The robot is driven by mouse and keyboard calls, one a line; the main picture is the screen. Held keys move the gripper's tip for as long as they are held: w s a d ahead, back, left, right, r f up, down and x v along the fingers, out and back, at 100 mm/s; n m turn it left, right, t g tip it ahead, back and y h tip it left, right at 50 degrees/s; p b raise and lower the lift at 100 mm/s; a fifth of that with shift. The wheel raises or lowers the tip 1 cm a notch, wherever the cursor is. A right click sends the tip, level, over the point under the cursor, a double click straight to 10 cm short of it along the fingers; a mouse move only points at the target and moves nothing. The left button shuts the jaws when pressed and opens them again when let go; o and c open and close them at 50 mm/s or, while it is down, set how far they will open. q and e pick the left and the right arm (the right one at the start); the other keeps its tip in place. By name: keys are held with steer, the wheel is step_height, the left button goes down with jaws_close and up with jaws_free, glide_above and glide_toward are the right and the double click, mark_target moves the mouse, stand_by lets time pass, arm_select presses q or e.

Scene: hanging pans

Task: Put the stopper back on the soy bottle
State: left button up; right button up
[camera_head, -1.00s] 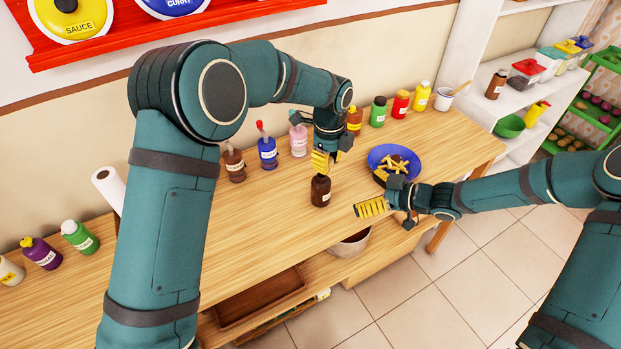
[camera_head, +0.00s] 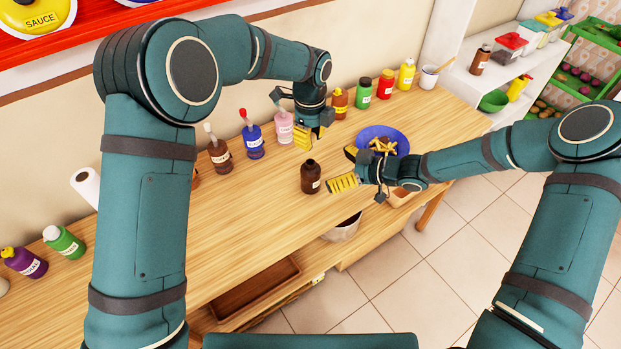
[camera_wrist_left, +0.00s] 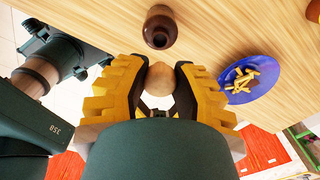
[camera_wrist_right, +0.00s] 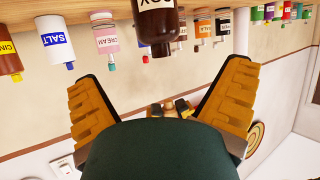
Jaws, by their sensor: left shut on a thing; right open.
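The soy bottle (camera_head: 311,178), dark brown and labelled, stands upright on the wooden counter with its mouth open. It also shows in the left wrist view (camera_wrist_left: 160,22) and, with its label, in the right wrist view (camera_wrist_right: 157,25). My left gripper (camera_head: 303,139) is behind and above the bottle, shut on the stopper. The stopper (camera_wrist_left: 160,82) shows as a round wooden knob between the yellow fingers, apart from the bottle. My right gripper (camera_head: 342,183) is open and empty just right of the bottle, with its fingers pointing toward it. The right wrist view shows the bottle beyond the spread fingers (camera_wrist_right: 164,78).
A blue bowl of fries (camera_head: 383,138) stands behind my right gripper. Several bottles line the wall, including a pink one (camera_head: 284,127) and a blue one (camera_head: 253,140) near my left gripper. The counter left of the soy bottle is clear.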

mark_target(315, 167)
steer(key=x, duration=0.8)
steer(key=shift+w+a+f, duration=0.15)
steer(key=shift+a+f, duration=0.05)
steer(key=shift+a, duration=0.15)
steer(key=c, duration=1.4)
arm_select(q)
steer(key=shift+d+f, duration=0.1)
steer(key=shift+f, duration=2.4)
